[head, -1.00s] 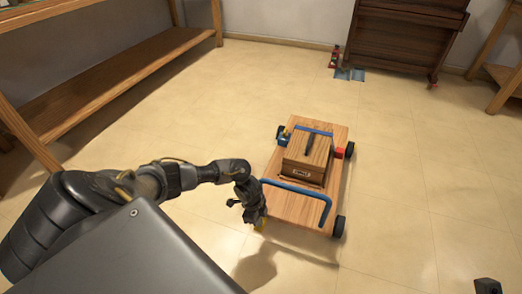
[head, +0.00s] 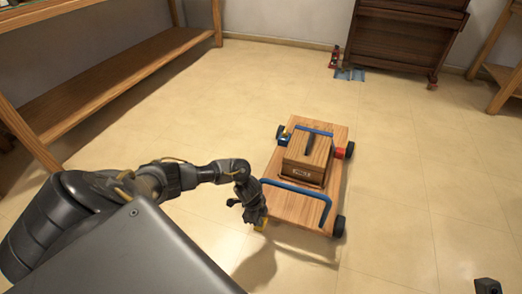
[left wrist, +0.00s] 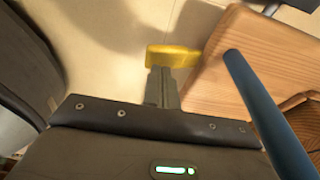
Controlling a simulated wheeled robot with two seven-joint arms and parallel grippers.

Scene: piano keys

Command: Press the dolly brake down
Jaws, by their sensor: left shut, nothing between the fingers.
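The dolly (head: 283,208) is a flat wooden platform on black wheels, standing on the floor right of my left arm. Its yellow brake pedal (left wrist: 172,56) sticks out at the platform's near left edge; in the head view only a bit of yellow shows beneath my gripper. My left gripper (head: 259,218) points down at that edge. In the left wrist view its fingers (left wrist: 162,80) are shut and empty, with their tips at the near side of the pedal. They overlap it in the picture; I cannot tell whether they press on it.
The dolly carries a wooden box (head: 305,160) and blue rails (head: 300,190); one rail passes close on the right in the wrist view (left wrist: 255,105). A wooden bench (head: 120,75) stands left, a dark piano-like cabinet (head: 402,40) at the back. The floor right of the dolly is clear.

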